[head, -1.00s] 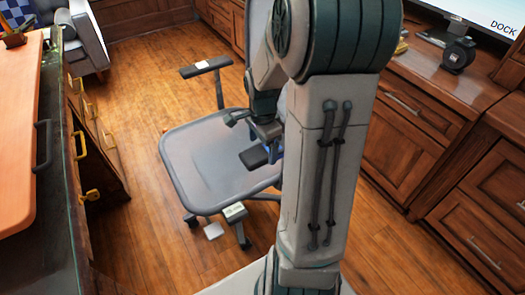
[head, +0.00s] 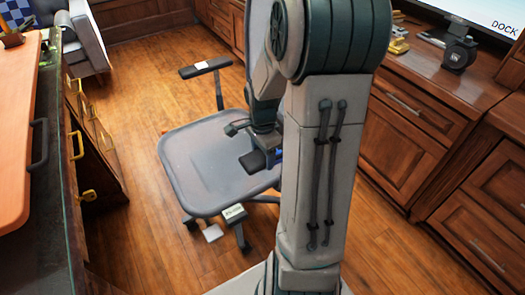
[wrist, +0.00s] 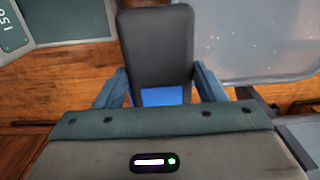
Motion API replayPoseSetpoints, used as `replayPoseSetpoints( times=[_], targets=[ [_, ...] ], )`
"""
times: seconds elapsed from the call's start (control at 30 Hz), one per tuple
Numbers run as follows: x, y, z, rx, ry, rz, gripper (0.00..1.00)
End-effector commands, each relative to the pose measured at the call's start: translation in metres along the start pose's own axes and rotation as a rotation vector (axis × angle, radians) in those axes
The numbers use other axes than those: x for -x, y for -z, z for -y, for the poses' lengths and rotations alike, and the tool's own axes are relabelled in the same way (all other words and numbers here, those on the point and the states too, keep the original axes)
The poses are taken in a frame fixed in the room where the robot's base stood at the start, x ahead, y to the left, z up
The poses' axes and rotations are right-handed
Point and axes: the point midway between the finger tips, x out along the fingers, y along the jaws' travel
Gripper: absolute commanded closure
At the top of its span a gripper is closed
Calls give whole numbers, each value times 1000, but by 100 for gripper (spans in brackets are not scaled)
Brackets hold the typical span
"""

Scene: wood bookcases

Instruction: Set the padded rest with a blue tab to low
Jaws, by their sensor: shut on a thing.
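The padded rest with the blue tab is a dark armrest pad (head: 252,161) at the right side of the grey office chair seat (head: 205,172). It sits low, close above the seat. In the wrist view the dark pad (wrist: 155,45) stretches away from me, with the blue tab (wrist: 161,96) at its near end. My gripper (wrist: 159,82) is shut with one blue-grey finger on each side of the rest. In the head view my arm hides most of the fingers and the rest's post; a bit of blue shows beside the pad.
The chair's other armrest (head: 205,67) stands higher on a thin post at the far left. Wooden drawers (head: 415,130) line the right side. A dark-topped counter (head: 52,190) stands at left. Wooden floor (head: 140,100) is clear between the chair and the counter.

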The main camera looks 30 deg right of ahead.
Motion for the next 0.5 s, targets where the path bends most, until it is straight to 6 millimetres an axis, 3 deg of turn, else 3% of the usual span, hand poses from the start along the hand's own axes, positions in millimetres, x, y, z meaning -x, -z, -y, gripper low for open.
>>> replayPoseSetpoints(
  times=[0.03, 0.2, 0.5],
  targets=[
    [-16, -1, 0, 3, -1, 0, 78],
    [-39, -1, 0, 2, 0, 0, 78],
    [-48, 0, 0, 0, 0, 0, 78]
  ],
)
